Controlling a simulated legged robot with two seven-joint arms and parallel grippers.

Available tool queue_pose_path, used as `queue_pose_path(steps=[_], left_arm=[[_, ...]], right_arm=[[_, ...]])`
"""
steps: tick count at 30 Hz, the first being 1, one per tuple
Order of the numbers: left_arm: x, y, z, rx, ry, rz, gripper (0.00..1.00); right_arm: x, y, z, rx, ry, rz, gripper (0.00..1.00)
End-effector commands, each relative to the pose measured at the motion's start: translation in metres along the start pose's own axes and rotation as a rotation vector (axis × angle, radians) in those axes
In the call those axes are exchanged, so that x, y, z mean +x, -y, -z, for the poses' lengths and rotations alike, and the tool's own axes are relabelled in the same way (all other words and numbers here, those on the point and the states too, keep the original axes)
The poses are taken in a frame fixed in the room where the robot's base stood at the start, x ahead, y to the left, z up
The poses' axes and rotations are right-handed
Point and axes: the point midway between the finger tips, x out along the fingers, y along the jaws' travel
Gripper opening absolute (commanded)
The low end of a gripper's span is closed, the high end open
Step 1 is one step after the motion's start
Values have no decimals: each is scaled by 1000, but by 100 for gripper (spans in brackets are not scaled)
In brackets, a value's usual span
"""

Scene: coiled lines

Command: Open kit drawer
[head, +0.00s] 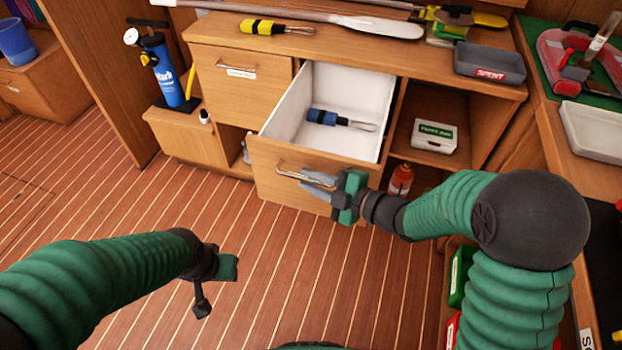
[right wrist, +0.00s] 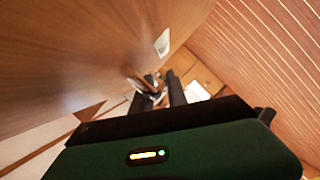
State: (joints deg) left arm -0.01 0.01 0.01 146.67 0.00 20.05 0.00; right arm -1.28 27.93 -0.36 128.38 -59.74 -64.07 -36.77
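The kit drawer (head: 275,172) is pulled well out of the wooden cabinet, its white inside showing. A blue and black whisk-like tool (head: 335,119) lies in it. The metal drawer handle (head: 292,173) is on its front. My right gripper (head: 303,179) is at this handle, its two grey fingers apart with a gap between them. In the right wrist view the dark fingers (right wrist: 163,92) also stand apart, with part of the handle (right wrist: 135,76) by their tips; contact is unclear. My left gripper (head: 214,284) is low over the floor, away from the drawer, its fingers poorly seen.
A closed drawer (head: 240,80) is left of the open one. To the right, an open shelf holds a white and green box (head: 434,135) and an orange bottle (head: 401,179). A grey "SPENT" tray (head: 489,64) is on the counter. The floor in front is clear.

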Motion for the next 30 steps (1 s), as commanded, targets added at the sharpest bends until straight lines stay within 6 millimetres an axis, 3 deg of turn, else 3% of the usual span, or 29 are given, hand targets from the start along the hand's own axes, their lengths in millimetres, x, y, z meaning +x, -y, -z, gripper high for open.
queue_pose_path(steps=[10, 14, 30], left_arm=[[0, 0, 0, 0, 0, 0, 36], [-4, 0, 1, 0, 0, 0, 36], [-34, 0, 8, 0, 0, 0, 36]], right_arm=[[-1, -2, 1, -1, -1, -4, 20], [-10, -3, 1, 0, 0, -5, 20], [-150, -2, -1, 1, 3, -5, 20]])
